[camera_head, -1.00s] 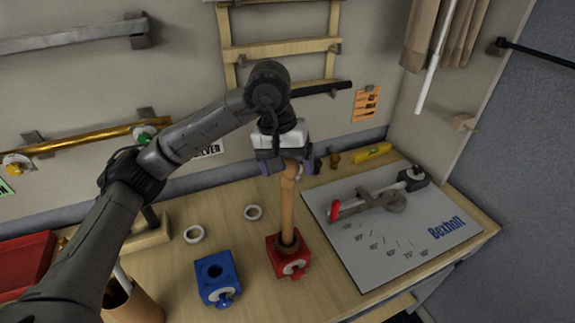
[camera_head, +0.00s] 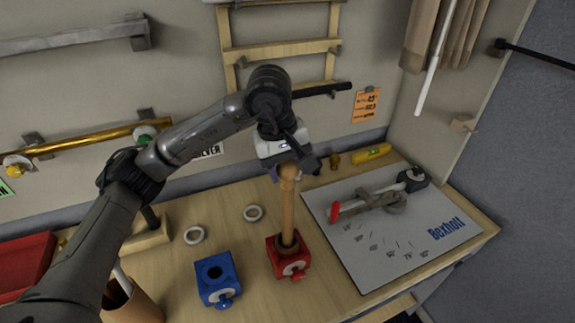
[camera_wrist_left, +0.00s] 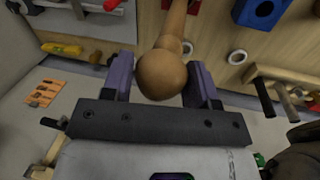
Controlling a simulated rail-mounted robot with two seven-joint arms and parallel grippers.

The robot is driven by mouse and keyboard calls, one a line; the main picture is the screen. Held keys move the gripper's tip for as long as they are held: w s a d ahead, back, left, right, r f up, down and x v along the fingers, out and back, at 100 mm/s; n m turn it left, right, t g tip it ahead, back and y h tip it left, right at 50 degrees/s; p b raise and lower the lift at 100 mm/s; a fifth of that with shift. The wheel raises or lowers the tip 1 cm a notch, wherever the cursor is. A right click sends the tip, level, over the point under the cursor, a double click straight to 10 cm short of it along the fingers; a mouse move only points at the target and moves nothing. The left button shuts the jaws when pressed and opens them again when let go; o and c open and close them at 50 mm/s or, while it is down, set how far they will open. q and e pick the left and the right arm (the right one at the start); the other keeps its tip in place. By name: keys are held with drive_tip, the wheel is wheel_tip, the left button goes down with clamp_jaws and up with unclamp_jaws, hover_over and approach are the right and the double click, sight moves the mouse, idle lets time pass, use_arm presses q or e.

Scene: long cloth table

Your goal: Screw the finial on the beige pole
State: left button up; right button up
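The beige pole (camera_head: 288,212) stands upright in the red block (camera_head: 278,262) on the table. The finial (camera_head: 288,171), a round wooden knob, sits at the pole's top end; whether its thread is seated cannot be seen. My right gripper is not in view.
A blue block (camera_head: 216,278) stands left of the red one. Two pale rings (camera_head: 253,213) lie behind. A grey board (camera_head: 350,250) with tools is at the right, a yellow level (camera_head: 372,152) at the back. A red tray (camera_head: 25,262) is far left.

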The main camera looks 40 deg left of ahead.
use_arm(q)
drive_tip(key=c, duration=0.4)
drive_tip(key=m, duration=0.3)
drive_tip(key=shift+c, duration=0.2)
drive_tip(key=m+g, duration=0.1)
drive_tip(key=m, duration=0.3)
drive_tip(key=shift+m+h, duration=0.3)
drive_tip(key=shift+h, duration=0.1)
drive_tip(key=m, duration=0.4)
drive_tip(key=shift+g, duration=0.4)
drive_tip(key=shift+r+m, duration=0.15)
drive_tip(key=shift+m, duration=0.55)
drive_tip(key=shift+m+g+p, duration=0.3)
drive_tip(key=shift+m, duration=0.7)
